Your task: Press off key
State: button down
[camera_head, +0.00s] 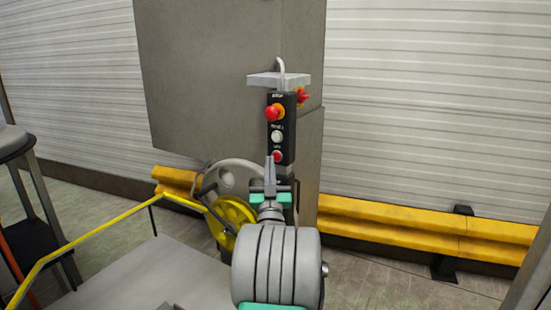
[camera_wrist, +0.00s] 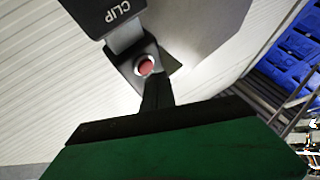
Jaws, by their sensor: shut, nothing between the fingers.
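A black control box (camera_head: 281,128) stands upright on the grey machine post. In the wrist view the red button (camera_wrist: 146,67) sits in a pale ring just beyond my gripper's tips (camera_wrist: 154,78). Whether the tips touch it, I cannot tell. A "CLIP" label (camera_wrist: 118,15) shows beside it.
A second red knob (camera_head: 302,96) sticks out on the box's right side, under a grey plate (camera_head: 279,80). A yellow wheel (camera_head: 232,220) and yellow rail (camera_head: 92,232) lie to the left. A yellow barrier (camera_head: 430,225) runs along the wall.

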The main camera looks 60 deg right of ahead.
jog(key=shift+d, duration=0.4)
jog(key=shift+w+d, duration=0.1)
jog(key=shift+d, duration=0.3)
dwell(0.4)
dwell(0.4)
jog(key=shift+a, duration=0.8)
jog(key=a, duration=0.1)
jog(key=a+p, duration=0.1)
jog(key=a, duration=0.3)
jog(key=shift+s, duration=0.3)
